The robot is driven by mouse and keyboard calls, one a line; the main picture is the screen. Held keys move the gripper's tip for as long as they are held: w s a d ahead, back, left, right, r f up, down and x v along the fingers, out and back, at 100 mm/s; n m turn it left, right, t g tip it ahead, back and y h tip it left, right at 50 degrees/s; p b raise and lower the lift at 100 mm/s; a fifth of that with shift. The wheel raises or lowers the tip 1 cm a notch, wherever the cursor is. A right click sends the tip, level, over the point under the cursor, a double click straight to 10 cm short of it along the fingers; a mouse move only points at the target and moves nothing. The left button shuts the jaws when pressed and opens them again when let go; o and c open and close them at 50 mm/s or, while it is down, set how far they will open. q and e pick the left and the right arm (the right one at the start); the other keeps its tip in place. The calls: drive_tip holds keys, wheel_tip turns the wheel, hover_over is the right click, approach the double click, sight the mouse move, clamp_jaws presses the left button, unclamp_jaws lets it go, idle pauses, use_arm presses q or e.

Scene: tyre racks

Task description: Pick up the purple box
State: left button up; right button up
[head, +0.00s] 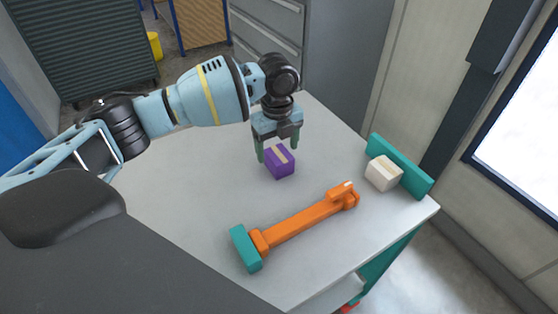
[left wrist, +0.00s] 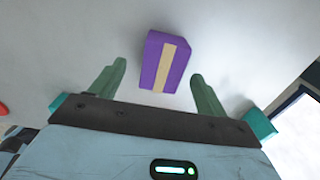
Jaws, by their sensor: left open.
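The purple box (head: 279,162) has a tan stripe across its top and sits on the grey-white table (head: 190,190). My left gripper (head: 277,150) is just behind and above the box in the head view, with its fingers pointing down. In the left wrist view the purple box (left wrist: 165,62) lies beyond the fingertips, in line with the gap between the two open green fingers (left wrist: 158,75). The fingers appear apart from the box, and nothing is held. My right gripper is in neither view.
An orange bar-shaped part (head: 305,220) lies in front of the purple box, with a teal block (head: 245,248) at its left end. A cream box (head: 383,173) stands by a teal rail (head: 400,165) at the right edge. The table's left part is clear.

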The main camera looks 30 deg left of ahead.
sight(279, 154)
use_arm(q)
drive_tip(key=f, duration=0.5)
drive_tip(key=shift+w+d, duration=0.1)
drive_tip(key=shift+w, duration=0.1)
drive_tip(key=c, duration=1.2)
